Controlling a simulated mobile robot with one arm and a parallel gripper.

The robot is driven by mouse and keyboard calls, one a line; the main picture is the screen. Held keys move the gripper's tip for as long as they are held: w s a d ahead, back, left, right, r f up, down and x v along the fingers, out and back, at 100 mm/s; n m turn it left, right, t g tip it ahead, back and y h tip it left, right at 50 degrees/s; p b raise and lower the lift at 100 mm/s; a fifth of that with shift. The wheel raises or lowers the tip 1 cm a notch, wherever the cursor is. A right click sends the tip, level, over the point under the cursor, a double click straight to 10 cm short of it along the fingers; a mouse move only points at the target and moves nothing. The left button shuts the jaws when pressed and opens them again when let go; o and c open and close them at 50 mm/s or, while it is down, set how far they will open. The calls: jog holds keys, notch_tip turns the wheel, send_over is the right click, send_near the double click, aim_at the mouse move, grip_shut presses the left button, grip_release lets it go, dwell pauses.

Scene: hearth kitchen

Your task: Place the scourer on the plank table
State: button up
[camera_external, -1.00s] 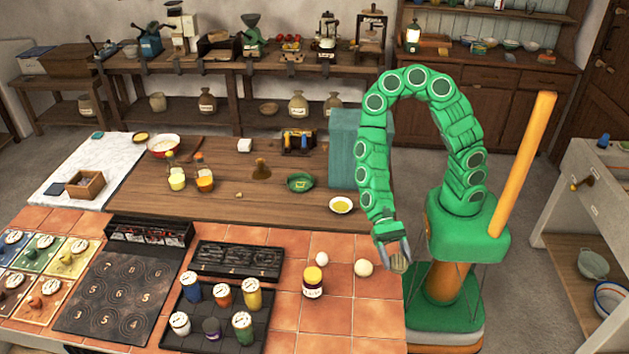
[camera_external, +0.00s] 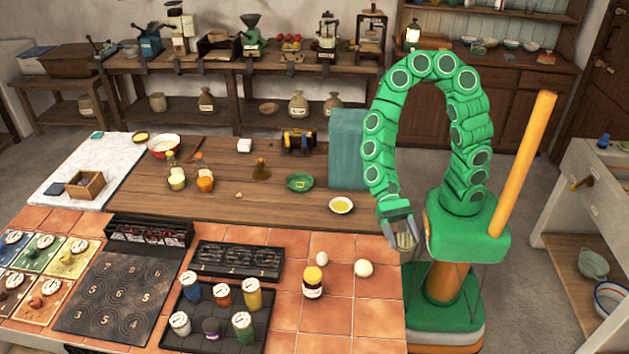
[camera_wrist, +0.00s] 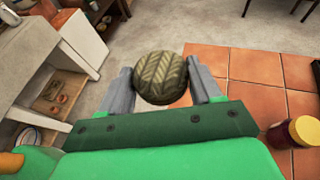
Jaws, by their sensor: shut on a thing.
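My gripper (camera_external: 405,238) is shut on a round olive-brown thing with a ribbed chevron pattern, which looks like the scourer (camera_wrist: 162,78). In the wrist view it sits between the two grey fingers. In the external view the scourer (camera_external: 404,243) is small and partly hidden by the fingers. My gripper holds it at the right edge of the tiled counter. The plank table (camera_external: 240,200) is the brown wooden top behind the tiles, to the left of my gripper.
A bowl of yellow liquid (camera_external: 341,205), a green dish (camera_external: 299,182) and a teal cloth (camera_external: 347,150) are at the plank table's right side. Bare wood shows between its items.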

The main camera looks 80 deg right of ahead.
notch_tip(320, 180, up, 17)
jog(key=w+r+m+t, duration=0.3)
jog(key=w+m+t, duration=0.65)
jog(key=w, duration=1.45)
jog(key=w+d+r+m+t+h, duration=0.1)
jog(key=w+d+m+t+h, duration=0.4)
jog(key=w+d, duration=0.4)
jog(key=w+d+r+m+t+h, duration=0.1)
jog(key=w+d+m+t+h, duration=0.3)
jog(key=w+d+m+h, duration=0.5)
jog(key=w+d+f+m+g+h, duration=0.25)
jog(key=d+m+h, duration=0.35)
jog(key=d, duration=0.6)
jog(key=s+d+f+m+g+h, duration=0.2)
jog(key=s+d+m+g+h, duration=0.35)
jog(key=s+d, duration=0.2)
send_over(260, 200)
jog(key=shift+m+g+y, duration=0.25)
jog(key=shift+m, duration=0.05)
jog(key=shift+a+f, duration=0.1)
jog(key=shift+f, duration=17.8)
